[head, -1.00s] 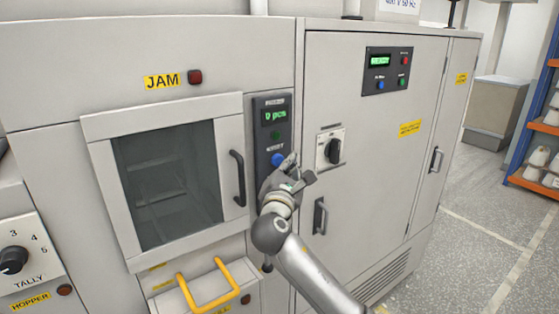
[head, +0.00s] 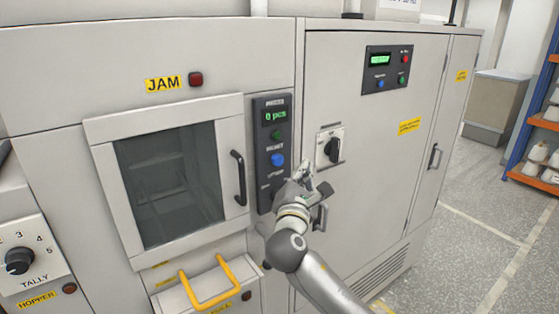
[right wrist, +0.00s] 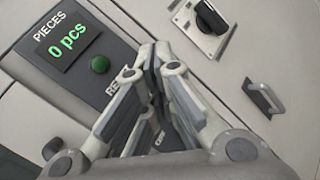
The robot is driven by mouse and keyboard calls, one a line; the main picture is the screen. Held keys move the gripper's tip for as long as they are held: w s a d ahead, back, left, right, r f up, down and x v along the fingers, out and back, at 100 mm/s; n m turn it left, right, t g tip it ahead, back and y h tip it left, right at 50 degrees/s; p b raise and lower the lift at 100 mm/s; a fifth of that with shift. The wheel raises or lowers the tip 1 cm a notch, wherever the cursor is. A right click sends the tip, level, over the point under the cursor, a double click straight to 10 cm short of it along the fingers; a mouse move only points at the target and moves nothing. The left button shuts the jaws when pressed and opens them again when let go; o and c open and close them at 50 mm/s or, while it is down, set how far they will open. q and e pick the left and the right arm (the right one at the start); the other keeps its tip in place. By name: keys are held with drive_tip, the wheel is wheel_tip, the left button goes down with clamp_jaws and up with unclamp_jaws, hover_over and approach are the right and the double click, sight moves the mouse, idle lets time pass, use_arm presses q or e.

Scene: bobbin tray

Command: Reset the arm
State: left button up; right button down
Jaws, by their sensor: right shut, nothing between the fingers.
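My right gripper (head: 306,172) is shut and empty in front of the grey cabinet front, just right of and below the blue button (head: 278,160) on the dark counter panel (head: 264,190). It stands apart from the button in the picture. The panel's display (head: 275,115) reads 0 pcs, with a green button (head: 276,135) below it. In the right wrist view the shut fingers (right wrist: 155,55) cover the lower part of the panel, and the green button (right wrist: 99,65) shows beside them. My left gripper is not in view.
A black rotary switch (head: 332,150) and a cabinet handle (head: 320,216) are close to my right gripper. A windowed door (head: 108,170) with a dark handle (head: 238,178) is to the left. A yellow handle (head: 210,300) sticks out below. Open floor lies at right.

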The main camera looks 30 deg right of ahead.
idle(0.6)
